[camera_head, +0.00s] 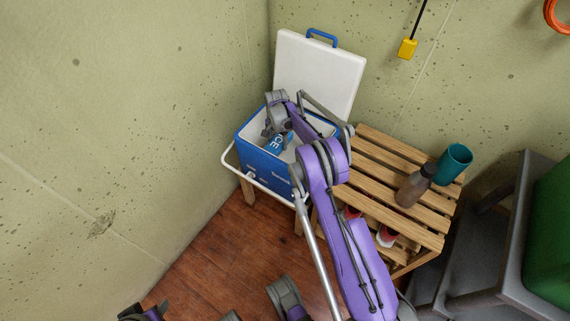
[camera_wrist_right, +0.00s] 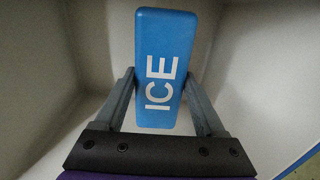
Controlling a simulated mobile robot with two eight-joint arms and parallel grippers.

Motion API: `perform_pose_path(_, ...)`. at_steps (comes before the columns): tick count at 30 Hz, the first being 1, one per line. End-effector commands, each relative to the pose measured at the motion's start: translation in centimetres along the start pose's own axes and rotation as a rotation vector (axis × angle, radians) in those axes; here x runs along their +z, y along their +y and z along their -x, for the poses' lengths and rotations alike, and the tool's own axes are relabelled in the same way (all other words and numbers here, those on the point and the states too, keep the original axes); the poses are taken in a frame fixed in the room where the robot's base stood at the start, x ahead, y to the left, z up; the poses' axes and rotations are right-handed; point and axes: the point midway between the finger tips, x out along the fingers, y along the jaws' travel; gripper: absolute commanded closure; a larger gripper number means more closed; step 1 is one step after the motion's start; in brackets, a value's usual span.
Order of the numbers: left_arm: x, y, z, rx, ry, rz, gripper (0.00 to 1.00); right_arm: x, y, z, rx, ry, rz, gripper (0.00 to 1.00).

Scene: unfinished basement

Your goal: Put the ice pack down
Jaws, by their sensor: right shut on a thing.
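The ice pack (camera_wrist_right: 165,60) is a blue block with white letters "ICE". My right gripper (camera_wrist_right: 160,95) is shut on it, with one finger on each side. In the head view the ice pack (camera_head: 277,142) shows inside the open blue cooler (camera_head: 262,165), partly hidden by my right gripper (camera_head: 272,132). The cooler's white inner walls surround the pack in the wrist view. I cannot tell whether the pack touches the cooler floor.
The cooler's white lid (camera_head: 318,72) stands open against the wall. A slatted wooden bench (camera_head: 372,150) holds a brown bottle (camera_head: 414,187) and a teal cup (camera_head: 453,165). A grey shelf with a green bin (camera_head: 552,240) stands at the right. The wooden floor at the left is clear.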

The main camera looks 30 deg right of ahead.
Motion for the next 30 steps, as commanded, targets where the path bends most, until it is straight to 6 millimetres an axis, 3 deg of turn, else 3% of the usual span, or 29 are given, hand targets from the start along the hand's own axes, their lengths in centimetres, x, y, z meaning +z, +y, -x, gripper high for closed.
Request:
perform_pose_path(9, 0.3, 0.0, -1.1, 0.0, -0.004, 0.0, 0.5, 0.0, 0.0, -5.3, 0.0, 0.0, 0.001, 1.0)
perform_pose_path(21, 0.6, 0.0, -2.0, 0.0, -0.007, 0.0, 0.5, 0.1, 0.0, -9.9, 0.0, 0.0, 0.001, 1.0)
perform_pose_path(30, 0.6, 0.0, -2.1, 0.0, -0.007, 0.0, 0.5, 0.1, 0.0, -10.1, 0.0, 0.0, 0.001, 1.0)
